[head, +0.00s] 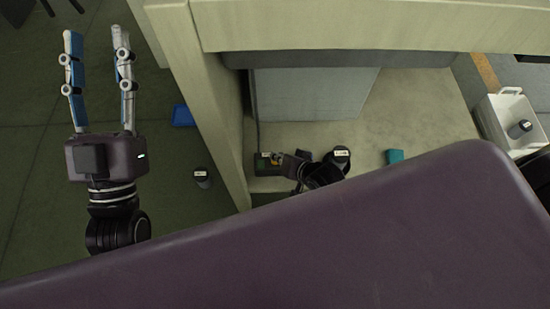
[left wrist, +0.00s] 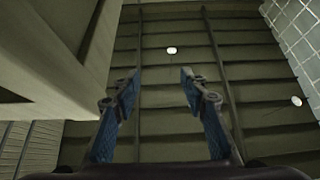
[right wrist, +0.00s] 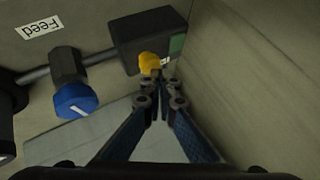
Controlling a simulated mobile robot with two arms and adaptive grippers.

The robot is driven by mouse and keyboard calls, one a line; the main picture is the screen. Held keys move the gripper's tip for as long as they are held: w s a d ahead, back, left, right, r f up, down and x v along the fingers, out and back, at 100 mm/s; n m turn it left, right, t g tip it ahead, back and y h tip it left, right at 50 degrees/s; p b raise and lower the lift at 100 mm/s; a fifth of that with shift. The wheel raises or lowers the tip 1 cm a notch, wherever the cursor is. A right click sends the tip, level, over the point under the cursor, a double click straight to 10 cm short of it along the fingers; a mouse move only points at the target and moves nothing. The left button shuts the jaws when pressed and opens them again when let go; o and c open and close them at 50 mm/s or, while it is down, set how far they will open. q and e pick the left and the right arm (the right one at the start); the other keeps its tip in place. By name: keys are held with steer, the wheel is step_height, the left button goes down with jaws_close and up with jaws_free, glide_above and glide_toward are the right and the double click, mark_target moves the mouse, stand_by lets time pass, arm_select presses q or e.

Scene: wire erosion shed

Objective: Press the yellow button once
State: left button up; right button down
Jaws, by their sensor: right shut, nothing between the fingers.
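The yellow button (right wrist: 150,62) sits on a dark box (right wrist: 152,36) with a green patch in the right wrist view. My right gripper (right wrist: 160,80) is shut and empty, its tips right by the button; I cannot tell whether they touch it. In the head view the box (head: 262,163) is on the floor of the pale recess, with my right gripper (head: 281,158) just right of it and the button barely visible. My left gripper (head: 97,40) is open and empty over the green floor, far left; its fingers also show apart in the left wrist view (left wrist: 158,76).
A pale wall (head: 205,100) separates my arms. A teal block (head: 394,156), a white bin (head: 512,120) and a blue item (head: 183,115) lie around.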

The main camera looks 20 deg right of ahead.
arm_select(q)
steer(key=shift+s+r+t, duration=0.3)
steer(key=shift+s+r, duration=0.05)
steer(key=shift+r, duration=0.15)
arm_select(e)
steer(key=shift+f, duration=0.35)
stand_by(0.3)
steer(key=shift+s+r, duration=0.1)
steer(key=shift+r+p, duration=0.3)
steer(key=shift+p, duration=0.15)
steer(key=shift+r+p, duration=0.5)
steer(key=shift+p, duration=0.05)
arm_select(q)
steer(key=w+f+g+y, duration=0.1)
steer(key=w+f+g, duration=0.3)
steer(key=f, duration=0.8)
steer(key=shift+w+a+g+y, duration=0.2)
steer(key=shift+g+y, duration=0.2)
steer(key=shift+g, duration=0.9)
steer(key=shift+r, duration=0.1)
arm_select(e)
steer(key=shift+r, duration=0.1)
